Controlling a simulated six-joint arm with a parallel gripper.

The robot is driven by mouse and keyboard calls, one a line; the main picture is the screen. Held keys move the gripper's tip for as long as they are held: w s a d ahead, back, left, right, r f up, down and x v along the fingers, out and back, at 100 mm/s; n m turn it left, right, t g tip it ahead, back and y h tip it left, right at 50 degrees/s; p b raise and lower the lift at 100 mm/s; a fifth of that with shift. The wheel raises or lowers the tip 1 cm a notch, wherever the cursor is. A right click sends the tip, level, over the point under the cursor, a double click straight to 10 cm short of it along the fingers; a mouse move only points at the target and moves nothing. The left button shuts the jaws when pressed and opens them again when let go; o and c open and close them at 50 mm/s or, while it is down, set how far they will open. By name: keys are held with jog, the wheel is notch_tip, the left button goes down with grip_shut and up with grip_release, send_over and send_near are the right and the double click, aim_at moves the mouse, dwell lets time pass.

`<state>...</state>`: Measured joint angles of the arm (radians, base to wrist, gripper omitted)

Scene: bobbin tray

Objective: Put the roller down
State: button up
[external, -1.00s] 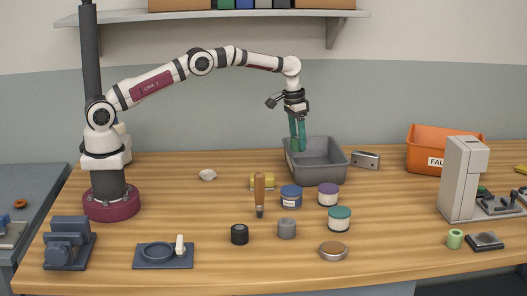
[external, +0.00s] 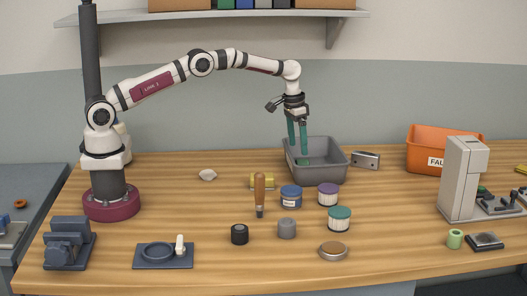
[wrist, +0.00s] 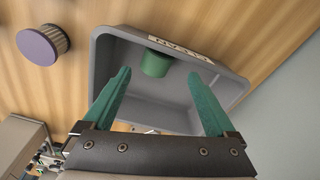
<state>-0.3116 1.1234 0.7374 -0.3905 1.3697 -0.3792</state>
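The roller, a short green cylinder, lies inside the grey bin and shows in the wrist view (wrist: 155,63) near the labelled wall. In the external view, a bit of green (external: 303,162) shows inside the bin, partly behind the front wall. The grey bin (external: 318,173) stands at the back middle of the table; its wall also shows in the wrist view (wrist: 105,68). My gripper (external: 298,152) is open, its two green fingers spread apart above and partly inside the bin. In the wrist view the gripper (wrist: 163,80) holds nothing between its fingers.
Blue (external: 291,197), purple (external: 328,195) and green-lidded (external: 339,219) containers stand in front of the bin, beside a wooden-handled tool (external: 260,190). A metal block (external: 366,160) and an orange bin (external: 425,152) are to the right.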

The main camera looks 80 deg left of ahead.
jog(key=s+d+r+m, duration=0.1)
jog(key=s+d+r, duration=0.2)
jog(key=r, duration=0.6)
jog(key=s+d+r+m, duration=0.1)
jog(key=s+d+r, duration=0.15)
jog(key=r, duration=0.65)
jog(key=s+d+r+m+g, duration=0.1)
jog(key=s+d+r, duration=0.15)
jog(key=s, duration=0.45)
jog(key=s+d+r+m, duration=0.1)
jog(key=s+d, duration=0.2)
jog(key=s, duration=0.4)
jog(key=s+d+f+m, duration=0.1)
jog(key=s+f, duration=0.1)
jog(key=s, duration=0.6)
jog(key=s+d+f+m+y, duration=0.1)
jog(key=s+f+m, duration=0.1)
jog(key=s, duration=0.5)
jog(key=s+d+f+m, duration=0.1)
jog(key=s+f, duration=0.3)
jog(key=s, duration=0.4)
jog(key=shift+s+d+f+m+g, duration=0.25)
jog(key=shift+s+d+m+g, duration=0.05)
jog(key=shift+m, duration=0.2)
